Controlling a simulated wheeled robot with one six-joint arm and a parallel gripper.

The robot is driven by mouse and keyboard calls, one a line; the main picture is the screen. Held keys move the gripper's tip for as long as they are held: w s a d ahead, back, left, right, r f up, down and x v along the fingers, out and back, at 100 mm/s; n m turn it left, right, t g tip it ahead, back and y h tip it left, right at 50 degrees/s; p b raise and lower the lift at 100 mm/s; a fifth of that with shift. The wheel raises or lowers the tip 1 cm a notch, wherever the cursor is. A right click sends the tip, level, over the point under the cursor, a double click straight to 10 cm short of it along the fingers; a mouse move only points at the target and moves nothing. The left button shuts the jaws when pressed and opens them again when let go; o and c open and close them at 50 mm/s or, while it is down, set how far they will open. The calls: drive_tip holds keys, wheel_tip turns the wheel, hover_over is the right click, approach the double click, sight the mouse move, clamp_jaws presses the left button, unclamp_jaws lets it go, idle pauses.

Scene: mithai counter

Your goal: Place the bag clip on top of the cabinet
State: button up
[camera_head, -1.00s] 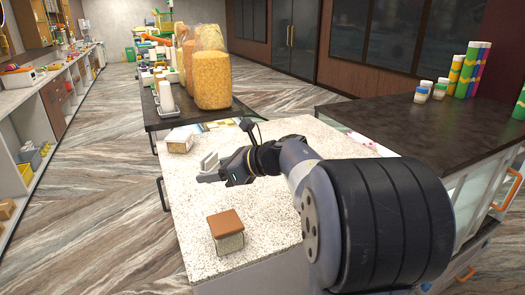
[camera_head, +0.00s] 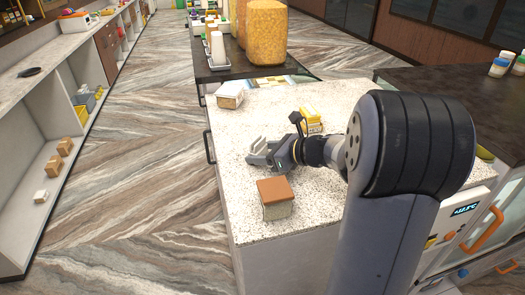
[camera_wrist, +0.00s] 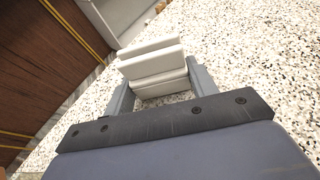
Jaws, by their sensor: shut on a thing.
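My gripper (camera_head: 262,157) is low over the speckled white top of the cabinet (camera_head: 330,92). It is shut on the bag clip (camera_head: 257,143), a small pale clip that stands up between the fingers. In the wrist view the white clip (camera_wrist: 152,62) shows as stacked flat bars between the two grey fingers, with the speckled top beneath it. I cannot tell whether the clip touches the top.
A brown-lidded box (camera_head: 275,197) stands on the top just in front of my gripper. A small white box (camera_head: 230,95) is at the back left, and a yellow item (camera_head: 311,121) is behind my wrist. Bare top lies between them. A dark counter (camera_head: 435,100) adjoins at right.

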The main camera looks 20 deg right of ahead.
drive_tip(key=shift+f+b, duration=0.3)
drive_tip(key=o, duration=1)
drive_tip(key=shift+r, duration=0.1)
drive_tip(key=shift+c, duration=0.2)
drive_tip(key=shift+r+p, duration=0.15)
drive_tip(key=shift+p, duration=0.15)
drive_tip(key=b+v, duration=0.2)
drive_tip(key=v, duration=1)
drive_tip(key=shift+s, duration=0.1)
